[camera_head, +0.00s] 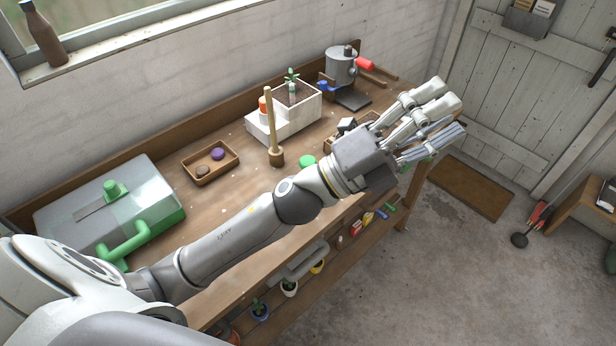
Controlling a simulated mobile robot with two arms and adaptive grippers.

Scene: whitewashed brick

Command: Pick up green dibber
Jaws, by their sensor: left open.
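My left arm reaches across the workbench from the lower left. My left gripper (447,113) is open over the right end of the bench, with its fingers spread and pointing right. I cannot clearly make out a dibber. A small bit of green shows just below the gripper's lower fingers, mostly hidden by them, and I cannot tell what it belongs to. My right gripper is not in view.
On the wooden bench (232,187) stand a green-handled case (60,212), a small tray (186,178), an upright wooden-handled tool (269,115), a white planter (310,111) and a grey metal device (341,66). Pots and small items sit on the shelf below.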

